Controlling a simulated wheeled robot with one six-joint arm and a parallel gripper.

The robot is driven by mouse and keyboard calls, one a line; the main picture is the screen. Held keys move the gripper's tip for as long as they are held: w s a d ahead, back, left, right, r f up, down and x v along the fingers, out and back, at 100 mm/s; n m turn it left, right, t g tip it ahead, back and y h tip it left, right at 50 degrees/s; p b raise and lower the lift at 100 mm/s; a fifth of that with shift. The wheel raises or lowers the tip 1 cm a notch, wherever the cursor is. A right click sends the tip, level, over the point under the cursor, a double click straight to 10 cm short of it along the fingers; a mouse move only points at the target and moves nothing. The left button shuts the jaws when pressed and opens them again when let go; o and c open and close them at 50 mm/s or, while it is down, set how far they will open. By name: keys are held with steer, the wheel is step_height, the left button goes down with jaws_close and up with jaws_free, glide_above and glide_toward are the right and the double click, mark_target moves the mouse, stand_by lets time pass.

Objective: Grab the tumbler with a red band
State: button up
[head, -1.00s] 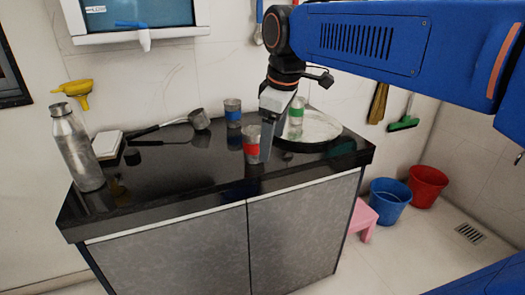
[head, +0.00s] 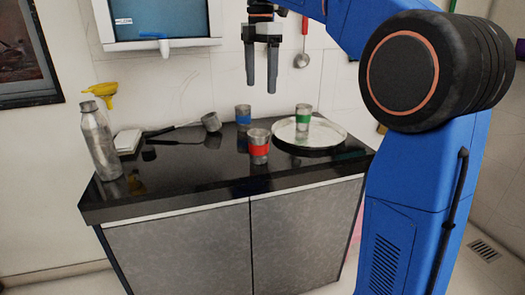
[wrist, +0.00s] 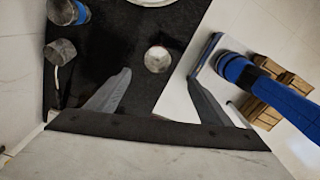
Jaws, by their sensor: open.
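The tumbler with a red band (head: 258,149) is a metal cup standing upright on the black counter, near its front edge. My gripper (head: 261,86) is raised well above the counter in the head view, pointing down. Its fingers are apart and empty, with clear space between them and the tumbler. In the wrist view, my gripper (wrist: 160,76) has its fingers spread. A round cup (wrist: 157,60) shows from above just beyond the fingertips; its band is not visible, so I cannot tell its colour.
A blue-banded tumbler (head: 243,116) stands behind the red one.

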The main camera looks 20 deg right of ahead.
glide_above(259, 133)
steer(key=s, duration=0.3)
step_height(259, 133, down, 12)
steer(key=shift+w+a+f, duration=0.1)
steer(key=shift+a+f, duration=0.05)
steer(key=shift+f, duration=0.75)
steer(key=shift+s+a+f, duration=0.1)
steer(key=shift+a+f, duration=0.1)
steer(key=shift+f, duration=0.65)
steer(key=shift+w+a+f, duration=0.1)
steer(key=shift+a+f, duration=0.05)
steer(key=shift+f, duration=0.75)
steer(key=shift+c, duration=0.7)
steer(key=c, duration=1.3)
